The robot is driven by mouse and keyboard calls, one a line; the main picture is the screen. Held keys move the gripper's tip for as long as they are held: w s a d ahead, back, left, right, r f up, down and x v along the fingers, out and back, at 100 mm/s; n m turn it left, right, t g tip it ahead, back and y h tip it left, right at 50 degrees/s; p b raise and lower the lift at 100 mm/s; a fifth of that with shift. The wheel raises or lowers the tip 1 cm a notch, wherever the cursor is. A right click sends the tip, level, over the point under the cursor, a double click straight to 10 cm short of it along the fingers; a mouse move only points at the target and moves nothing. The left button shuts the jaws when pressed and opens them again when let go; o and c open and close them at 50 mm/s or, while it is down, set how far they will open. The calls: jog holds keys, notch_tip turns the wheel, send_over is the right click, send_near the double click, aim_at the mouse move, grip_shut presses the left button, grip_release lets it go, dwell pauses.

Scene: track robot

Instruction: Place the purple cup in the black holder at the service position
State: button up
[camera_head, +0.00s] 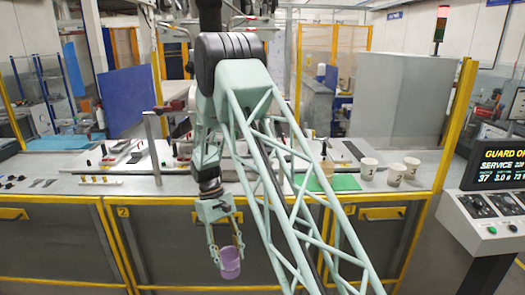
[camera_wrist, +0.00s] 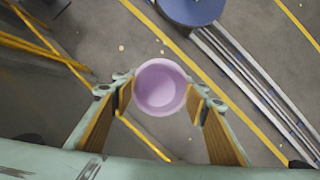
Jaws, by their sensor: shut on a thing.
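The purple cup (camera_head: 229,264) is held between the fingers of my gripper (camera_head: 227,250), in front of the bench's yellow-framed cabinet fronts and below bench-top height. In the wrist view the cup (camera_wrist: 161,88) shows its open rim and pale inside, and it looks empty. The gripper's two fingers (camera_wrist: 160,97) close on it from left and right. I cannot make out the black holder for certain in either view.
The bench (camera_head: 130,187) carries several small parts. At its right are a green mat (camera_head: 345,183) and white cups (camera_head: 394,175). A control console (camera_head: 482,226) stands at the far right. The wrist view shows grey floor, a metal rail (camera_wrist: 240,80) and a blue round thing (camera_wrist: 190,9).

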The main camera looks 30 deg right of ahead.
jog(key=w+d+r+n+t+p, duration=0.2)
jog(key=w+d+r+n, duration=0.3)
jog(key=r, duration=0.8)
jog(key=w+d+r+n+t+h+p, duration=0.1)
jog(key=w+d+r+n+t+p, duration=0.2)
jog(key=r+n, duration=0.8)
jog(key=w+d+r+n+t+h+p, duration=0.1)
jog(key=w+d+r+n+p, duration=0.4)
jog(key=r, duration=1.1)
jog(key=w+d+n+t, duration=0.1)
jog(key=w+d+n, duration=0.1)
jog(key=w+n, duration=0.1)
jog(key=shift+d, duration=0.15)
jog(key=shift+d+r, duration=0.1)
jog(key=w+d+f+p, duration=0.1)
jog(key=w+d+p, duration=0.1)
jog(key=w+d, duration=0.8)
jog(key=shift+w+d+f, duration=0.2)
jog(key=shift+d, duration=0.15)
jog(key=shift+w+d+f+t, duration=0.15)
jog(key=shift+f, duration=0.75)
jog(key=shift+w+d+f+t, duration=0.1)
jog(key=shift+d+f+t, duration=0.05)
jog(key=shift+f, duration=0.75)
jog(key=shift+f, duration=0.15)
